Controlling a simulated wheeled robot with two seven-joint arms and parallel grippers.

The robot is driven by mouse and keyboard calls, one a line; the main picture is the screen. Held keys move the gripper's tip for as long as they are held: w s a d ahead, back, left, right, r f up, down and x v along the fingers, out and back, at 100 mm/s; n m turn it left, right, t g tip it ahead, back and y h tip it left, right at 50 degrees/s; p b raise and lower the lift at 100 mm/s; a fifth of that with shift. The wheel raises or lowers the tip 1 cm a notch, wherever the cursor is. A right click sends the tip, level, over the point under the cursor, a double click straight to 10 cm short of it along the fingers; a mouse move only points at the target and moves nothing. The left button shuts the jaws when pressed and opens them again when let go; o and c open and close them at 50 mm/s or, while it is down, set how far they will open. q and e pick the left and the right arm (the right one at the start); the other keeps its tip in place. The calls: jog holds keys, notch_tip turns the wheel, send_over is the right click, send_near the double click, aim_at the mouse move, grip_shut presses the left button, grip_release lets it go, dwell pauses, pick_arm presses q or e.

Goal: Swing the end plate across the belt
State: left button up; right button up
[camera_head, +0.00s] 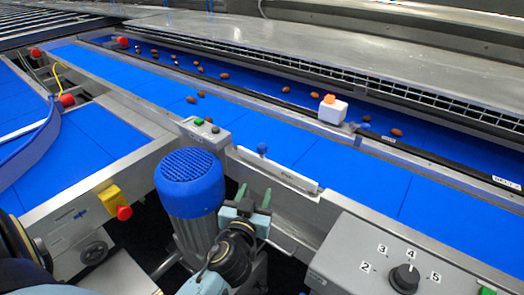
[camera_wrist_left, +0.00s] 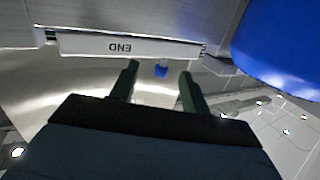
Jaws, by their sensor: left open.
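In the left wrist view the plate (camera_wrist_left: 95,45) reads END upside down. My left gripper (camera_head: 254,194) is open, with green fingers, on the near side of the plate. In the left wrist view the knob (camera_wrist_left: 161,70) appears between the two open fingertips (camera_wrist_left: 159,73), with nothing gripped. How far the fingers are from the knob in depth is hard to tell. My right gripper is out of view.
A blue motor (camera_head: 189,185) stands close left of my left gripper. A control box with a dial (camera_head: 404,278) is at the lower right. A small button box (camera_head: 205,132) sits left of the plate. Several dates and a white block (camera_head: 332,112) are on the far side.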

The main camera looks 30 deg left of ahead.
pick_arm(q)
send_near(261, 151)
jog(key=shift+n+t+y, duration=0.4)
jog(key=x, duration=0.3)
jog(key=p+x, duration=0.1)
jog(key=x, duration=0.3)
jog(key=f+x, duration=0.1)
jog(key=x, duration=0.3)
jog(key=shift+w, duration=0.2)
grip_shut()
